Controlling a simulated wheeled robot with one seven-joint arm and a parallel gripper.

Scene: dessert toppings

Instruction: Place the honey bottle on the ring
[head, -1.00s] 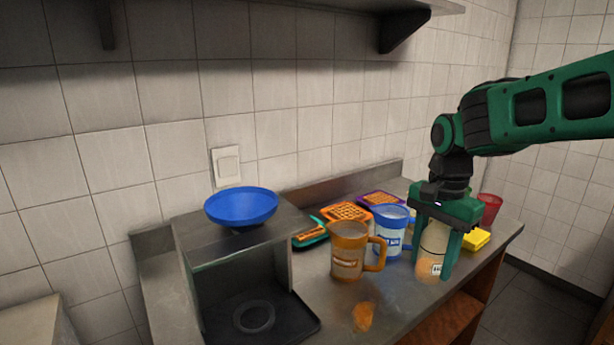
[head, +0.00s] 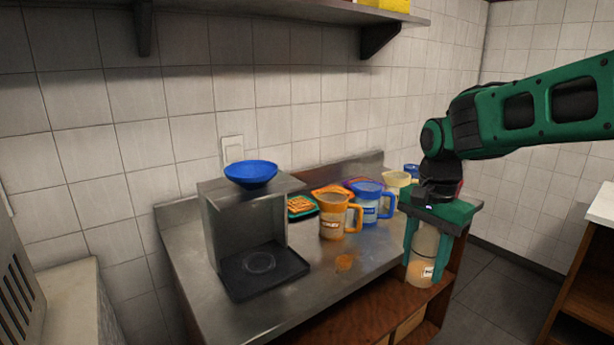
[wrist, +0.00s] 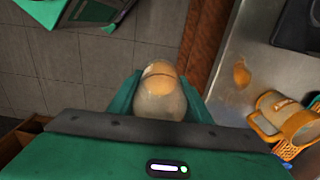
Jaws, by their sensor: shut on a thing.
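My gripper (head: 426,256) is shut on the honey bottle, a pale bottle (head: 421,258) with a white label and amber contents. The bottle hangs upright between the fingers, past the counter's front edge at the right. In the wrist view, the bottle (wrist: 160,92) sits between the fingers with floor tiles behind it. The ring (head: 259,262) is a thin grey circle on the black tray (head: 240,290) under the metal stand, well to the left of my gripper.
The metal stand (head: 232,205) carries a blue bowl (head: 251,173). An orange mug (head: 333,215) and a blue mug (head: 367,205) stand between the ring and my gripper. An orange spill (head: 345,262) lies on the counter (head: 300,300). The counter's front middle is otherwise clear.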

